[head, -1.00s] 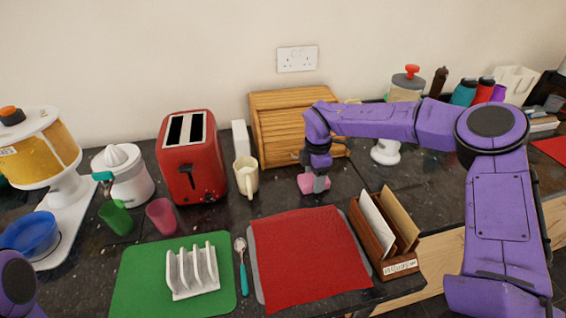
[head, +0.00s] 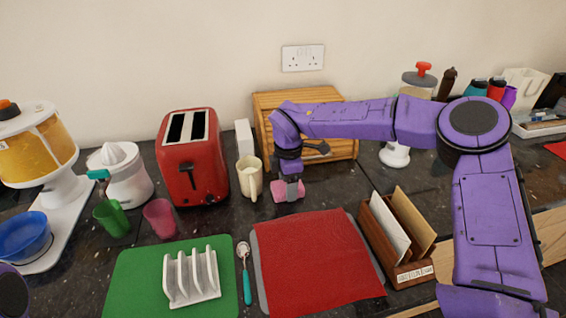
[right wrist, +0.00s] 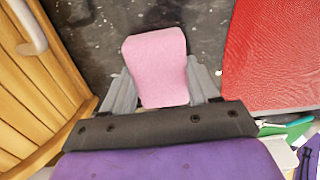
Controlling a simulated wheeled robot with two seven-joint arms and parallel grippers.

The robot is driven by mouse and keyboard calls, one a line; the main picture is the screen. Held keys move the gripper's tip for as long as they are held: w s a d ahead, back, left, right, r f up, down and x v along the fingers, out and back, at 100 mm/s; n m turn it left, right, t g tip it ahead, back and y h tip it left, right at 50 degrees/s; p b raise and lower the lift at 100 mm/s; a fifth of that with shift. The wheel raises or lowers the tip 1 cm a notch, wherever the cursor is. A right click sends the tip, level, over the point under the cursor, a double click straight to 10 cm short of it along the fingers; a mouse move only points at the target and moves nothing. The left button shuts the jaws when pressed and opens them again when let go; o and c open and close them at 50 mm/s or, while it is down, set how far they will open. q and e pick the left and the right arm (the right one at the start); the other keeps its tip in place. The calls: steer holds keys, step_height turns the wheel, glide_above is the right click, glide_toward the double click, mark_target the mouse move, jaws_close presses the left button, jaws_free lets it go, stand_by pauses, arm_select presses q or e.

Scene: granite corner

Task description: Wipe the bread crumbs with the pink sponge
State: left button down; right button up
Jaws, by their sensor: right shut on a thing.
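The pink sponge (head: 289,190) is between the fingers of my right gripper (head: 288,183), which is shut on it. It is at the worktop, in front of the wooden bread bin and behind the red mat; I cannot tell for sure whether it touches the surface. The right wrist view shows the sponge (right wrist: 157,65) between the two grey fingers. Small pale specks, seemingly bread crumbs (right wrist: 106,22), lie on the dark granite around and ahead of the sponge. My left gripper is not visible; only a bit of purple arm shows at the lower left edge.
The wooden bread bin (head: 333,148) stands close behind the sponge. A cream mug (head: 248,178) is to its left, the red mat (head: 310,262) in front and a letter rack (head: 397,240) to the right. A red toaster (head: 191,160) stands further left.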

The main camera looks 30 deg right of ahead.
steer(key=r, duration=0.1)
steer(key=r+p, duration=0.1)
steer(key=r, duration=0.1)
steer(key=r+p, duration=0.1)
steer(key=shift+a+r, duration=0.3)
step_height(320, 180, up, 2)
steer(key=shift+w+r+p, duration=0.1)
steer(key=shift+p, duration=0.65)
steer(key=shift+r+p, duration=0.4)
steer(key=shift+r, duration=0.4)
steer(key=shift+f, duration=0.1)
